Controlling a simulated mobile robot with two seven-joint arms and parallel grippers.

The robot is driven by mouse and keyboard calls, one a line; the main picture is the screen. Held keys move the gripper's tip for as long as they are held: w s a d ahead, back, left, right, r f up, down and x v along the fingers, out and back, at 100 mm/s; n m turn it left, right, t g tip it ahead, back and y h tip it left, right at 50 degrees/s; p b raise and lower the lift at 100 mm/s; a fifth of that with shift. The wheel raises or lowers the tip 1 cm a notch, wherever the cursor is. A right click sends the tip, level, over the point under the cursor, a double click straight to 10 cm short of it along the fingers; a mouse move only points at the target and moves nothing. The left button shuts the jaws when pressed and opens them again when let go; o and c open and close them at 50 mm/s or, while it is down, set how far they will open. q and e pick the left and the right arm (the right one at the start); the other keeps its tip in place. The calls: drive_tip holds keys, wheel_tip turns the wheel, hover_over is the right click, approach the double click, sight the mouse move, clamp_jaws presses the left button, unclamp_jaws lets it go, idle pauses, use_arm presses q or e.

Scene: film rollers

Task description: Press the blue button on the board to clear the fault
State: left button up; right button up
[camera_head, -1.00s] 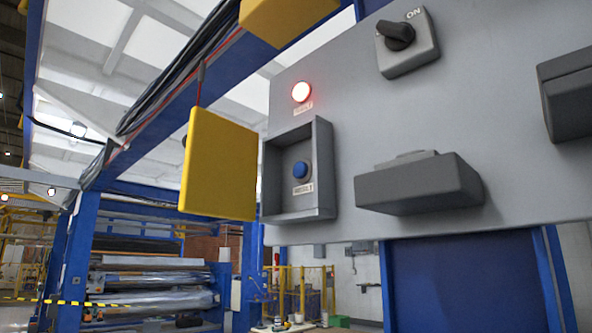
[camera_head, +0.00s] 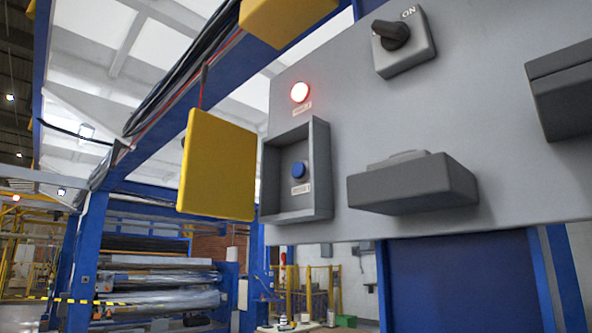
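The blue button (camera_head: 298,170) sits inside an open grey box-like shroud (camera_head: 323,168) on the grey board (camera_head: 370,120). A small label (camera_head: 301,188) is under the button. Above the shroud a round fault lamp (camera_head: 300,92) glows red, with a label below it. Neither of my grippers shows in the head view, so their state cannot be seen.
A rotary ON switch (camera_head: 397,42) is at the board's upper part. A dark grey box (camera_head: 412,185) juts out right of the shroud, and another (camera_head: 560,95) is at the right edge. A yellow panel (camera_head: 217,165) stands open left of the shroud.

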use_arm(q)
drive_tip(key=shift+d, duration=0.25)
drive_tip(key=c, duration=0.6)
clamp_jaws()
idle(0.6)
